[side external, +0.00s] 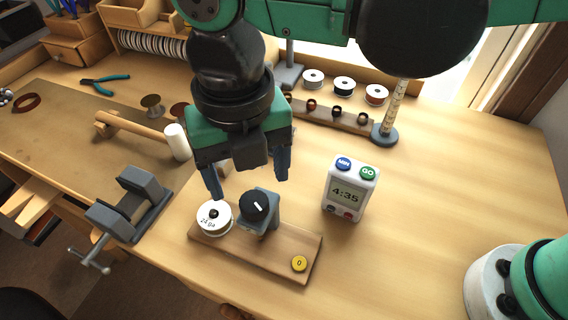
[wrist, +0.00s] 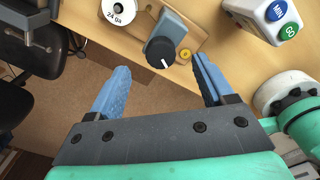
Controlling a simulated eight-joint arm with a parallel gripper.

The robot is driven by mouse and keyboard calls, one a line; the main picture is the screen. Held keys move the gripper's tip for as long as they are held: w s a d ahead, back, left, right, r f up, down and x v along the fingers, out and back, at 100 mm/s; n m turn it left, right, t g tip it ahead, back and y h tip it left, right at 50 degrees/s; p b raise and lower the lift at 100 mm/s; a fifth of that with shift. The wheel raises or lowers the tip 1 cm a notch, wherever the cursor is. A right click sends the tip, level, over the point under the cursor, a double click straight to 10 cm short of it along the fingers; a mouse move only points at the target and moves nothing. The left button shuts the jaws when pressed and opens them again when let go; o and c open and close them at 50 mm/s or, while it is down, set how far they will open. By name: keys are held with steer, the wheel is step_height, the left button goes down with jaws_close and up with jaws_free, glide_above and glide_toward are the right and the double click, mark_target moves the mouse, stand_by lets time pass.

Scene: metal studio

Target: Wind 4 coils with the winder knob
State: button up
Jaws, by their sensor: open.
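The winder is a wooden board (side external: 270,248) on the bench. It carries a white spool (side external: 214,217) marked "24 Ga", a grey block with a black winder knob (side external: 256,207) bearing a white line, and a yellow "0" button (side external: 299,263). The wrist view shows the knob (wrist: 160,53), the spool (wrist: 120,10) and the button (wrist: 185,54) near its top. My gripper (side external: 250,186) is open and empty, with its blue fingers above the spool and knob. In the wrist view my gripper's fingers (wrist: 155,78) are spread wide, with the knob beyond and between them. I see no contact with the knob.
A white timer (side external: 350,190) reading 4:35 stands right of the winder. A grey vise (side external: 127,207) and a wooden mallet (side external: 135,134) are at left. A rack with small coils (side external: 333,115) and several spools stand behind.

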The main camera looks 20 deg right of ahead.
mark_target(253, 199)
steer(key=shift+f, duration=2.05)
jaws_close()
